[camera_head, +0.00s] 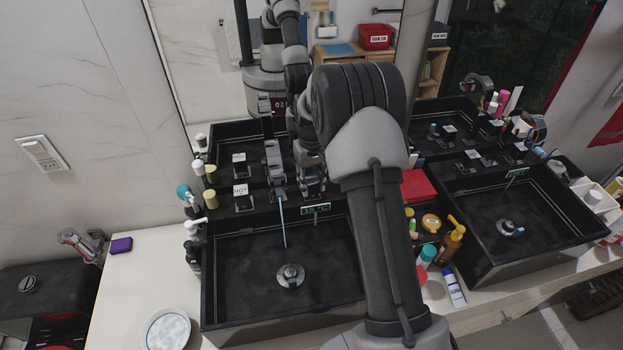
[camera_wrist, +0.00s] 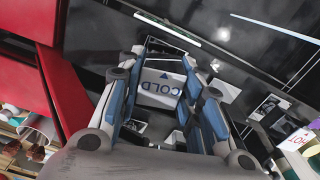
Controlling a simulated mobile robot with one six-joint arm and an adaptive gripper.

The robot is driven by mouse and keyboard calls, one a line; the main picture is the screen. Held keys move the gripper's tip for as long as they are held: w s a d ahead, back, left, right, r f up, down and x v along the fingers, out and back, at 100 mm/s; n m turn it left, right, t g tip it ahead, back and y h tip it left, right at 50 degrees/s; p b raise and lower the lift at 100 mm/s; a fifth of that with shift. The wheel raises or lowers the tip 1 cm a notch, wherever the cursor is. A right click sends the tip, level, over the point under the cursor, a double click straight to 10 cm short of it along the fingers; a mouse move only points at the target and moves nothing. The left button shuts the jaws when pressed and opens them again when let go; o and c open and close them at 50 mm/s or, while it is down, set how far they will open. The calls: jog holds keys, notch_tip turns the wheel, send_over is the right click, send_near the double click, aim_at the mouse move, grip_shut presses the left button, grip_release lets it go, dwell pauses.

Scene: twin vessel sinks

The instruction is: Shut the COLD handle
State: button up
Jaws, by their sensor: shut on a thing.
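The COLD handle (camera_wrist: 160,88), with a white COLD label and blue arrow, shows between my gripper's fingers in the wrist view. My gripper (camera_wrist: 167,65) has blue-padded fingers on either side of it and is shut on it. In the head view my gripper (camera_head: 312,185) is low behind the left sink (camera_head: 216,290), right of the faucet (camera_head: 276,160), and the handle is hidden. A thin water stream (camera_head: 283,225) runs from the faucet to the drain (camera_head: 290,276). A display (camera_head: 316,208) seems to read 15 °C.
The HOT handle (camera_head: 242,201) stands left of the faucet. Bottles (camera_head: 193,250) line the sink's left side. A red box (camera_head: 417,186) and more bottles (camera_head: 452,240) stand between the sinks. A mirror (camera_head: 220,60) rises behind.

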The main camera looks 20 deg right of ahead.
jog(key=shift+m, duration=1)
jog(key=shift+p, duration=0.3)
jog(key=o, duration=1.1)
jog(key=shift+c, duration=0.2)
jog(key=shift+r, duration=0.1)
notch_tip(320, 180, up, 12)
